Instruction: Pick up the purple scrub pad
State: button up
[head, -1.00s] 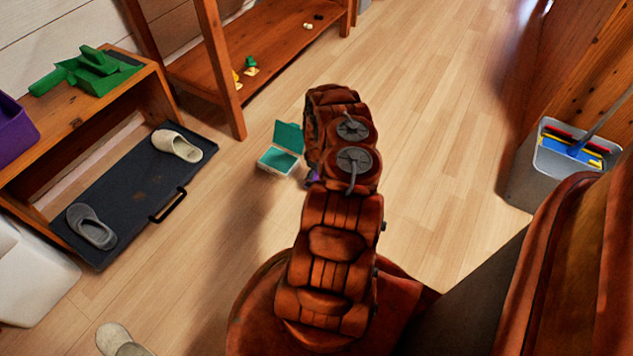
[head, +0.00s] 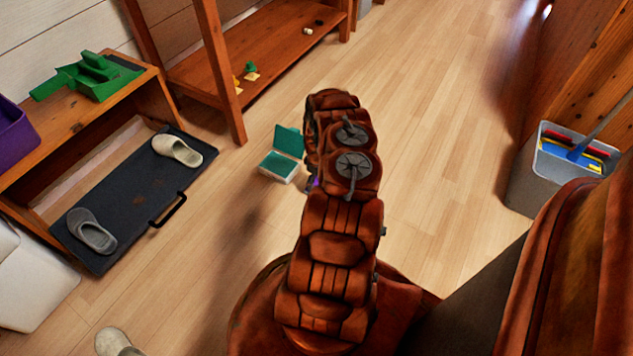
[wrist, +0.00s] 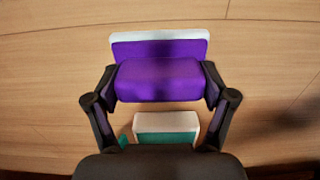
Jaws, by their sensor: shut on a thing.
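The purple scrub pad (wrist: 160,80) is between the two fingers of my gripper (wrist: 160,88) in the wrist view. My gripper is shut on it, with a finger at each side. Behind the near purple block shows a wider purple layer with a white edge; I cannot tell how the two parts join. In the head view my arm hides the gripper and most of the pad; only a small purple bit (head: 311,184) shows beside the arm. The pad's height above the floor is hard to tell.
A teal-and-white thing (head: 281,165) lies on the floor left of my arm. A dark tray (head: 125,205) with slippers is further left, by a wooden bench (head: 62,135). A grey bin (head: 535,178) stands right. The floor beyond my arm is clear.

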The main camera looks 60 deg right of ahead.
notch_tip(320, 180, up, 4)
jog(key=shift+p, duration=1.15)
jog(key=s+a+r+p, duration=0.1)
jog(key=s+a+p, duration=0.7)
jog(key=a, duration=0.5)
jog(key=shift+s+a+p, duration=0.25)
jog(key=shift+s+p, duration=0.1)
jog(key=shift+p, duration=0.3)
